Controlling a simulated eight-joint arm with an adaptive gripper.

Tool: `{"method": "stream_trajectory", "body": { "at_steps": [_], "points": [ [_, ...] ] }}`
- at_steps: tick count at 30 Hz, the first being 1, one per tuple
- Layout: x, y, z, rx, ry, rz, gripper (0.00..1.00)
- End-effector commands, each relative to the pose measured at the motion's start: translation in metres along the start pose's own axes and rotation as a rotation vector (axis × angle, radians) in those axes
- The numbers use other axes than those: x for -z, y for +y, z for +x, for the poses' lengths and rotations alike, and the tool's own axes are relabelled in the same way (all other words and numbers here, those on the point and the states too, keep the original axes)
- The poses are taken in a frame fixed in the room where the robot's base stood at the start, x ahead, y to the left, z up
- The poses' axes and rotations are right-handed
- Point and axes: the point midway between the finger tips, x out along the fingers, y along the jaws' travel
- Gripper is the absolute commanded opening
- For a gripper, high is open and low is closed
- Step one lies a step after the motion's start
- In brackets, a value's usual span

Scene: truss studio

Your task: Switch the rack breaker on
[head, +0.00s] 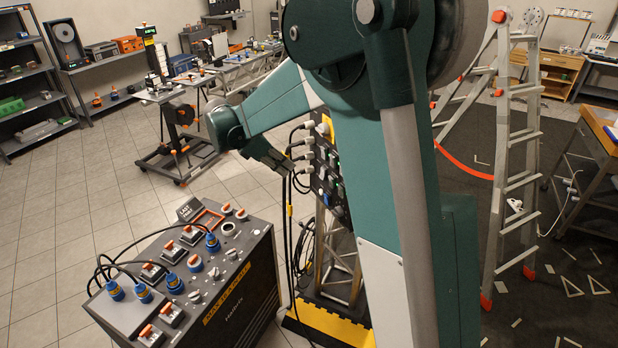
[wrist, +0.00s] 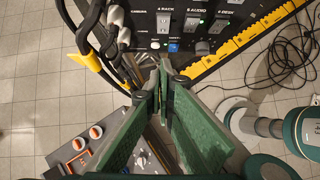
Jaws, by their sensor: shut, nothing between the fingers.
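The dark breaker panel (wrist: 245,30) fills the top of the wrist view. The rack breaker (wrist: 164,22) is a rocker under a label that reads "4 RACK". No lit lamp shows clearly beside it, and its position is too small to tell. My gripper (wrist: 163,66) has its green fingers shut and empty, with the tips just below the panel's lower row in the picture. I cannot tell whether they touch it. In the head view the panel (head: 328,178) stands upright behind my arm, partly hidden, and my gripper (head: 281,162) is at its left side.
Audio (wrist: 192,23) and desk (wrist: 217,25) breakers sit right of the rack one, with small green lights. Black cables with grey plugs (wrist: 115,22) hang at the panel's left. A control console (head: 200,275) with knobs stands close by. A ladder (head: 505,150) stands to the right.

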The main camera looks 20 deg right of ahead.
Motion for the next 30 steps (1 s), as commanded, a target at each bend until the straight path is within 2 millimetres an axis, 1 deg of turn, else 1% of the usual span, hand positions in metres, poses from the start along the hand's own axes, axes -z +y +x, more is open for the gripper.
{"method": "stream_trajectory", "body": {
  "at_steps": [8, 14, 20, 30],
  "points": [
    [0.0, 0.0, 0.006, 0.0, 0.0, 0.001, 0.0],
    [-0.001, 0.0, 0.024, 0.001, 0.0, 0.001, 0.0],
    [-0.001, 0.0, 0.051, 0.001, 0.0, 0.001, 0.0],
    [-0.001, 0.0, 0.103, 0.001, 0.0, 0.001, 0.0]
  ]
}}
